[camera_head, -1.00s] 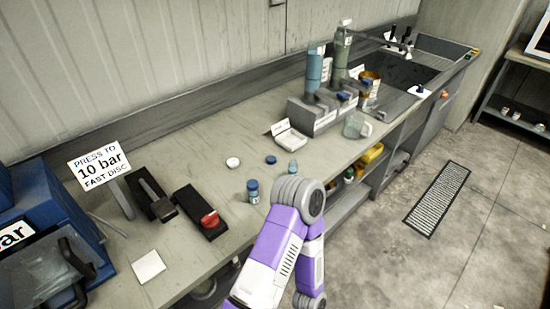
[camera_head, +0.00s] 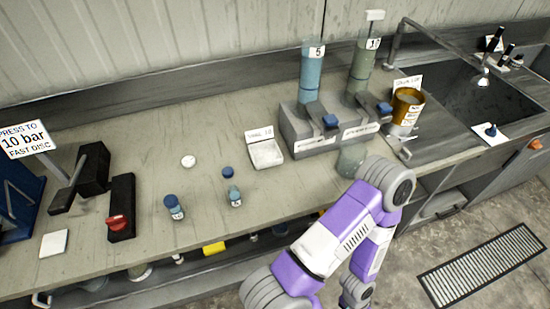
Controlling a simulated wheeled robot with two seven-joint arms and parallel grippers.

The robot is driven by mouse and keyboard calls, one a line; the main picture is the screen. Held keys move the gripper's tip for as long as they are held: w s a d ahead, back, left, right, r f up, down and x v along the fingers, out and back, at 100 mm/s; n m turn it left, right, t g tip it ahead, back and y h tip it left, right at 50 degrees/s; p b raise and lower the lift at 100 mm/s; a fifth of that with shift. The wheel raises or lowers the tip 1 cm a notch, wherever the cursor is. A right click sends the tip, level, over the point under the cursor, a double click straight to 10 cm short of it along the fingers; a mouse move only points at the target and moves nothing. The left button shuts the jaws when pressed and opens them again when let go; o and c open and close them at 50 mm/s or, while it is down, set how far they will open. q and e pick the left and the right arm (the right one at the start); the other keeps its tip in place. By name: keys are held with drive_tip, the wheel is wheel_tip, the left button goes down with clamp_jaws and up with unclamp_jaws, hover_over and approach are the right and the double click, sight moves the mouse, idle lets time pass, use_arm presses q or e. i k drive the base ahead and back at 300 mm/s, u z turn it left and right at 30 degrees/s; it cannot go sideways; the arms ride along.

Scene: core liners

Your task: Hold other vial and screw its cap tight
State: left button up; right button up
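Two small vials stand upright on the bench left of centre. One vial (camera_head: 175,210) has a dark blue cap on its top and a pale label. The other vial (camera_head: 235,197) is pale blue-green and appears to have no blue cap on it. A loose dark blue cap (camera_head: 227,172) lies on the bench just behind this second vial. Neither gripper shows. One purple and white arm of mine reaches in from the bottom and bends down at the right, away from both vials; its lower end is small and unclear.
A white round piece (camera_head: 188,161) lies behind the vials. A black press with a red knob (camera_head: 118,222) stands left. A labelled white tray (camera_head: 266,154), a grey dispenser stand (camera_head: 298,128), a beaker (camera_head: 351,160), an orange-brown container (camera_head: 407,106) and a sink (camera_head: 470,95) are right.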

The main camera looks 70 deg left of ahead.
sight(233, 191)
drive_tip(key=i, duration=0.35)
drive_tip(key=u, duration=3.95)
